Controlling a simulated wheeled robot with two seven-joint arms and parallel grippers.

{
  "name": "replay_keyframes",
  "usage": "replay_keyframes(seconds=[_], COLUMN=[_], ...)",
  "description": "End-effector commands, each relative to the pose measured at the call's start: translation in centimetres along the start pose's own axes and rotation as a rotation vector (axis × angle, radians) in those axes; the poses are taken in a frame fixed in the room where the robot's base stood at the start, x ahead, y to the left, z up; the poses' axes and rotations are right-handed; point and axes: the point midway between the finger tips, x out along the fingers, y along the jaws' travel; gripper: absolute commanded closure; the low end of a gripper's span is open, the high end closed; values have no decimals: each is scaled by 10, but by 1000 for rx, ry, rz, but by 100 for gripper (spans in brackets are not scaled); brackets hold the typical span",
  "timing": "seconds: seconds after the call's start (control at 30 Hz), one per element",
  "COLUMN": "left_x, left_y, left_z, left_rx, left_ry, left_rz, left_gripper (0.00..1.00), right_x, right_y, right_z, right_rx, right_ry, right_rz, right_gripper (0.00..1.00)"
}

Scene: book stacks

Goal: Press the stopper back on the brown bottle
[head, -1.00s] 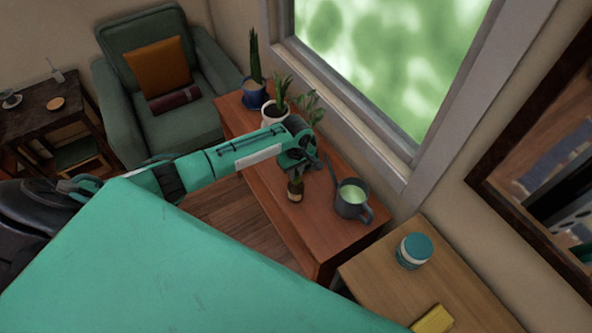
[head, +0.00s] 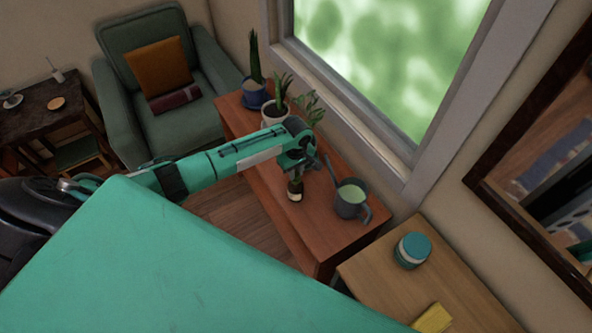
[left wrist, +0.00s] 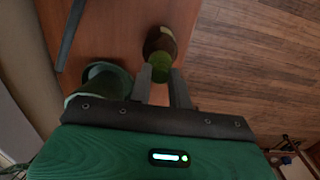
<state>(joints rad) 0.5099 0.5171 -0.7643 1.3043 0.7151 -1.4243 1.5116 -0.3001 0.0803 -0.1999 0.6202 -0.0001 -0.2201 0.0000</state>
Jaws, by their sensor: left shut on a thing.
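The brown bottle (head: 295,191) stands upright on the reddish wooden table, with a pale label on its side. My left gripper (head: 297,170) is right over its top in the head view. In the left wrist view, the brown bottle (left wrist: 161,41) lies just beyond the fingertips of my left gripper (left wrist: 161,78). The gripper is shut on the green stopper (left wrist: 160,68), which is in line with the bottle's mouth. I cannot tell whether the stopper touches the bottle or how far in it sits. My right gripper is not in view.
A grey watering can (head: 350,203) with pale green contents stands close right of the bottle. Potted plants (head: 276,112) stand behind on the same table. A lighter table with a teal-lidded jar (head: 413,250) and a yellow block (head: 433,319) is at front right.

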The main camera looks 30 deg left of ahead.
Motion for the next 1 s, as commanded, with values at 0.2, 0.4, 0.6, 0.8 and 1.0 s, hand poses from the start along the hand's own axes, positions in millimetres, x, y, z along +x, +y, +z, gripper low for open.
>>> replay_keyframes(seconds=[0.2, 0.4, 0.6, 0.8, 1.0], left_x=[0, 0, 0, 0, -1], left_y=[0, 0, 0, 0, 0], left_z=[0, 0, 0, 0, 0], left_rx=[0, 0, 0, 0, 0], left_ry=[0, 0, 0, 0, 0], left_rz=[0, 0, 0, 0, 0], left_gripper=[100, 55, 49, 34, 34], right_x=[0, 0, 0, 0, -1], right_y=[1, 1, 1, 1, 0], right_z=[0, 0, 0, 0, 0], right_rx=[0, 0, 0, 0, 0], right_ry=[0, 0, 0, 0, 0], right_rz=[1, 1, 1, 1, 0], right_gripper=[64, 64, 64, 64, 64])
